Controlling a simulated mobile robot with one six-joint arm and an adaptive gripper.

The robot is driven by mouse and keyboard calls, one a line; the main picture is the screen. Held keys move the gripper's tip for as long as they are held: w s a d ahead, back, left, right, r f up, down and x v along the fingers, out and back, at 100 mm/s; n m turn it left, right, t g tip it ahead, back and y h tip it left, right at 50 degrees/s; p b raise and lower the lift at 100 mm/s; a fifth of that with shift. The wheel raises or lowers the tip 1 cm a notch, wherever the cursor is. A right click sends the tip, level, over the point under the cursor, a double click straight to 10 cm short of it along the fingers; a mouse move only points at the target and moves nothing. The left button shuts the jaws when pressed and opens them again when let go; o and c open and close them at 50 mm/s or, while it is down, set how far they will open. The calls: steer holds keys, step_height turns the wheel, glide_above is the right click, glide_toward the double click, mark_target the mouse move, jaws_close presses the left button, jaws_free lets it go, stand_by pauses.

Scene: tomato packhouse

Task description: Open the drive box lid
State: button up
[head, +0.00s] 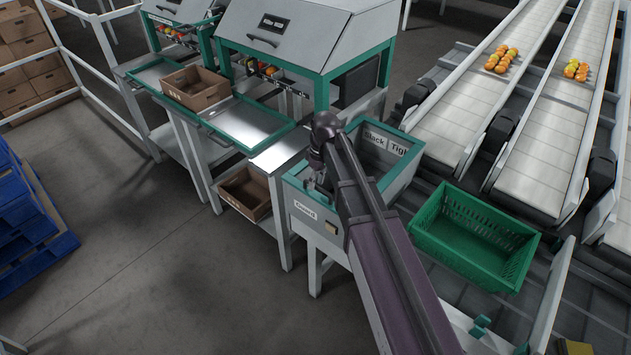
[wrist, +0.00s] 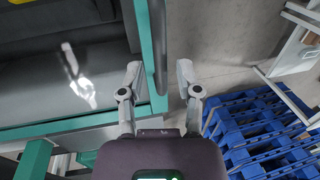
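The drive box (head: 355,245) is a grey box with a teal top rim, a "Guard" label and a small tan patch on its front, and "Slack" and "Tight" labels at its back. A teal-edged frame (wrist: 80,133) in the wrist view surrounds a dark, shiny surface; I cannot tell whether that is a clear lid or the inside. A grey bar handle (wrist: 160,45) runs along the teal edge. My gripper (wrist: 158,78) is open, its fingers on either side of the edge and handle. In the head view, my arm hides part of the box and my gripper (head: 321,182).
A green crate (head: 470,239) stands right of the box. Conveyors (head: 455,110) with tomatoes run behind it. A sorting bench with a cardboard tray (head: 196,98) stands to the left. Blue pallets (head: 30,215) are at far left, with open floor between.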

jaws_close()
steer(key=shift+r, duration=0.15)
